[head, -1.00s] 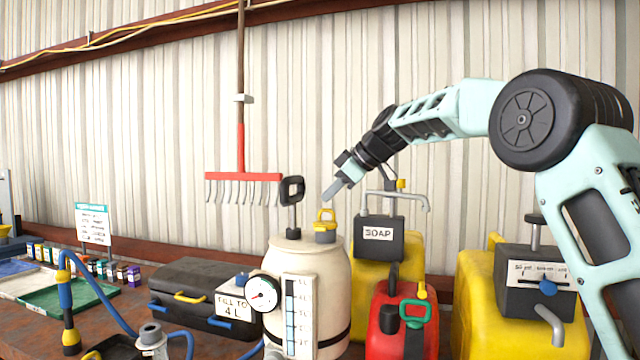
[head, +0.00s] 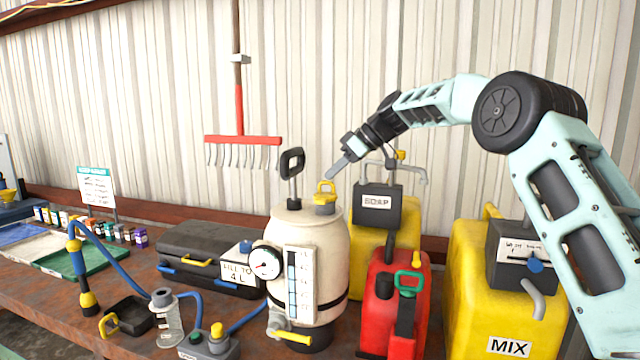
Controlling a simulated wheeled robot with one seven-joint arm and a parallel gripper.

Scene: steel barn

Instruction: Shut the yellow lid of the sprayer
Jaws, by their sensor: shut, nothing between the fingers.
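The sprayer (head: 322,250) is a cream tank with a dial gauge, a level scale and a black pump handle, standing on the bench in the middle of the head view. Its yellow lid (head: 326,190) is at the top right of the tank, a small ring-shaped piece over a grey neck. I cannot tell how far open it is. My gripper (head: 338,171) is shut and empty, with its fingers pointing down and left, just above and right of the lid. Whether the fingertips touch the lid cannot be told.
A black pump handle (head: 292,165) rises left of the lid. A yellow SOAP container (head: 410,215), a red can (head: 383,300) and a yellow MIX container (head: 470,290) stand to the right. A dark case (head: 205,245) lies to the left.

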